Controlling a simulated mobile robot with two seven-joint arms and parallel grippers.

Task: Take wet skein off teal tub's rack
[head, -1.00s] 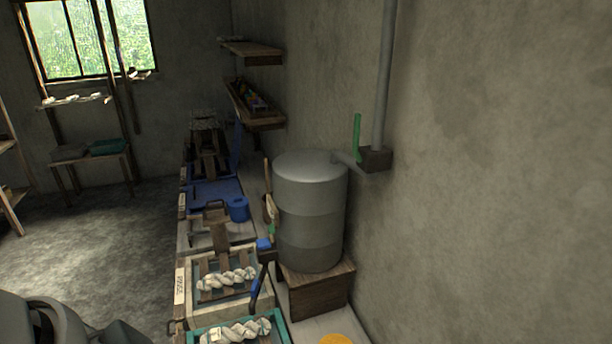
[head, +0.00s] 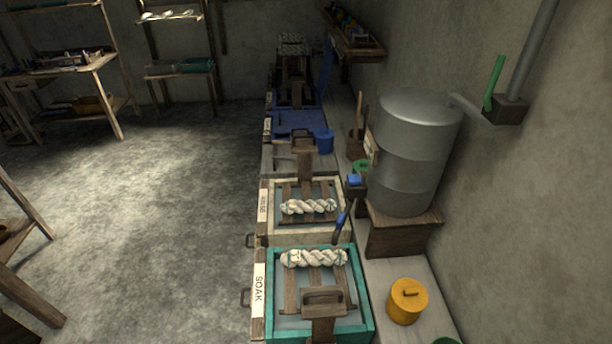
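The teal tub (head: 362,318) stands at the bottom middle of the head view, with a white "SOAK" label on its left side. A wooden rack (head: 291,293) with a handled upright board sits in it. A white twisted skein (head: 314,258) lies across the far end of this rack. Behind it is a cream tub (head: 262,232) labelled as a rinse tub, with a similar white skein (head: 308,207) on its wooden slats. Neither of my grippers shows in this view.
A yellow lidded pot (head: 407,302) stands right of the teal tub. A grey metal drum (head: 417,150) on a wooden box (head: 396,236) stands by the wall. Blue tubs (head: 297,123) lie farther back. Open concrete floor (head: 150,200) is on the left.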

